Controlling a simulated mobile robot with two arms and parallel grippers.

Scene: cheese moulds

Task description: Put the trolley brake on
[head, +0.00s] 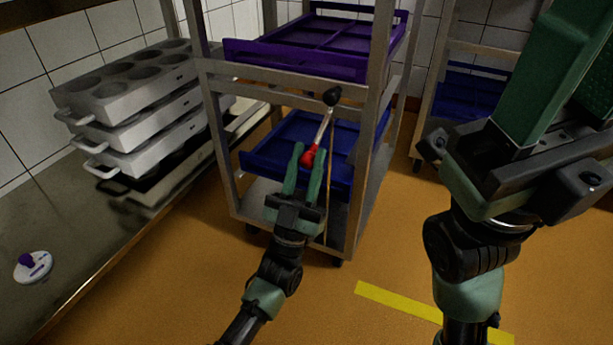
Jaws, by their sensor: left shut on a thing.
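The trolley (222,150) is a tall metal frame on castors, holding a purple tray (290,58) above and a blue tray (264,158) below. The brake lever (322,130) is a slanted metal rod on the trolley's front right, with a black round pivot (332,96) at its top and a red knob (309,155) at its lower end. My left gripper (308,162) is shut on the red knob, its green fingers on either side of it. My right arm fills the right side of the view, and its fingertips cannot be made out.
Several stacked grey mould blocks (130,105) stand on the counter (85,225) at left, with a white disc with a purple knob (33,266) nearer. A second trolley (428,100) stands behind at right. Yellow tape (400,304) marks the open orange floor.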

